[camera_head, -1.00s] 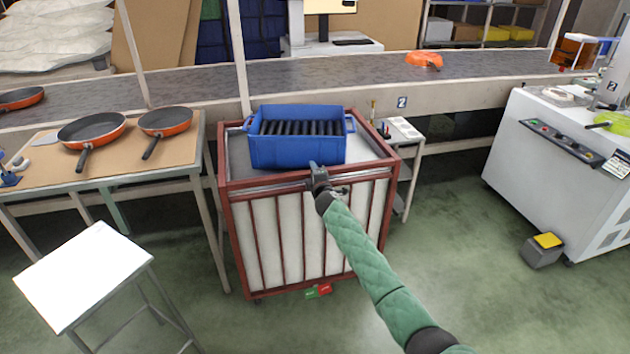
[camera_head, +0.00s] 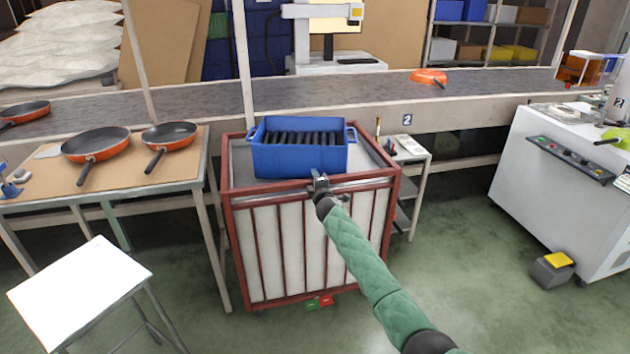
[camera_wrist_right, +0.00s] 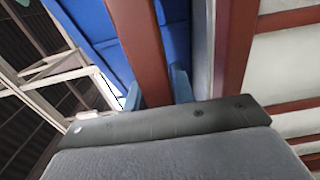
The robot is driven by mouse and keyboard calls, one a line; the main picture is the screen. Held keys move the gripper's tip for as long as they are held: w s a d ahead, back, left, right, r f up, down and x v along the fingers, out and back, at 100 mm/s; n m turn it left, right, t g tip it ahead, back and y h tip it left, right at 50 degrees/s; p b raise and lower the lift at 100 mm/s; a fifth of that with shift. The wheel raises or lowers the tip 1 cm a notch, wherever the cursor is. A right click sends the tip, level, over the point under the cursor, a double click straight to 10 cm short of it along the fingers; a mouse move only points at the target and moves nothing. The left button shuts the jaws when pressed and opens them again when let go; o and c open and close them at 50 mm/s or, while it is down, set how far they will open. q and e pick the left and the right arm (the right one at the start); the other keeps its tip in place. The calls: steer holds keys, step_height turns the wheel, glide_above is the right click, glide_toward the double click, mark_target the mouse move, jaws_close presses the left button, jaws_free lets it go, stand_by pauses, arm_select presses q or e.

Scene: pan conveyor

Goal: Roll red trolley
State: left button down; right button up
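The red trolley (camera_head: 312,184) is a red-framed cart with pale side panels, standing in front of the conveyor. A blue crate (camera_head: 300,160) with several dark cylindrical items sits on top of it. My right gripper (camera_head: 319,178) is at the trolley's front top rim. In the right wrist view, the red rim bar (camera_wrist_right: 152,50) runs between its two fingers (camera_wrist_right: 157,92), which appear to press on both sides, so the gripper looks shut on the rim. The inner contact faces are partly hidden. My left gripper is not in view.
A table (camera_head: 150,187) with orange pans stands close left of the trolley; a white stool (camera_head: 75,292) is in front of it. A small side stand (camera_head: 410,150) is close on the right. The conveyor (camera_head: 300,100) runs behind. Green floor is free at front and right.

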steer(key=o, duration=0.3)
steer(key=shift+w+f, duration=0.1)
steer(key=shift+w, duration=0.05)
steer(key=shift+s, duration=0.2)
steer(key=shift+s+d, duration=0.15)
steer(key=shift+s, duration=0.1)
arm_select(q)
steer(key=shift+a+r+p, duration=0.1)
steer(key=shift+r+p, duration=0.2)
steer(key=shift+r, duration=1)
arm_select(e)
steer(key=shift+v, duration=3.45)
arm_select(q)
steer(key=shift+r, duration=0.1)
